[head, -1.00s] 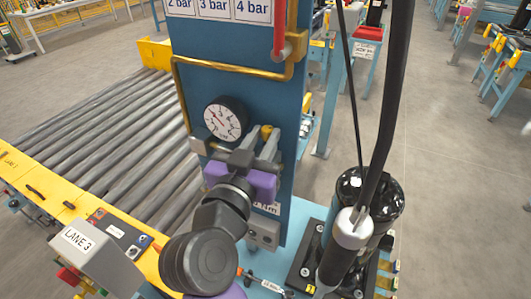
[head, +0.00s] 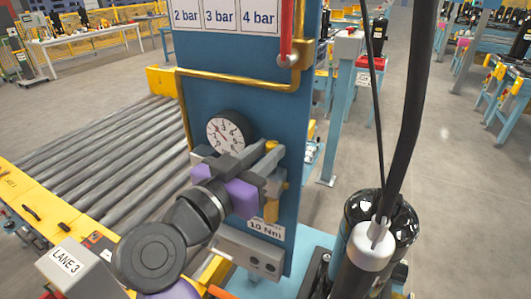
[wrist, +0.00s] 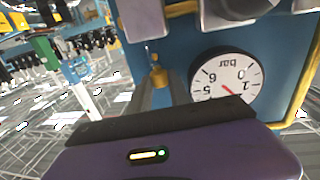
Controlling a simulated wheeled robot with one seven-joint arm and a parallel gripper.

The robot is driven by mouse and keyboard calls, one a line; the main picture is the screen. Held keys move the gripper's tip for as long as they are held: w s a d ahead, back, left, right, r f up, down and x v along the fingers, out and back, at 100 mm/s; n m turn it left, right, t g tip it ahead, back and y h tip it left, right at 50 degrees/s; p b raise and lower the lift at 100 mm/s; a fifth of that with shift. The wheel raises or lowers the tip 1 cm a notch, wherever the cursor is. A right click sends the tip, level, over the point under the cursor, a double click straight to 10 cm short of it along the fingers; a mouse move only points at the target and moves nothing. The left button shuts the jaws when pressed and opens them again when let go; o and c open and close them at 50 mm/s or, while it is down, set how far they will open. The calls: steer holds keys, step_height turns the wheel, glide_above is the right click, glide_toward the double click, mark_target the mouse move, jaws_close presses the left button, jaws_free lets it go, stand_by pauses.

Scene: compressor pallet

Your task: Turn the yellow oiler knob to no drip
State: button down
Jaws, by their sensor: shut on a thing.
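The small yellow oiler knob (head: 271,144) is on the blue panel, just right of the round pressure gauge (head: 228,133). My gripper (head: 266,154), grey and purple, reaches up to it from the lower left and is shut on it. The fingers hide most of the knob in the head view. In the wrist view the knob (wrist: 157,76) shows at the ends of my grey fingers, beside the upside-down gauge (wrist: 225,76). The knob's setting cannot be read.
A brass pipe (head: 240,86) runs across the panel above the gauge. A "10 Nm" label (head: 265,229) and a grey block (head: 250,252) are below my gripper. A roller conveyor (head: 100,155) lies left. A black cylinder (head: 362,208) with a pale-capped post and hose stands right.

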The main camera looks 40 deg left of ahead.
steer(key=c, duration=1.2)
jaws_free()
steer(key=shift+r+p, duration=0.1)
steer(key=shift+p, duration=0.25)
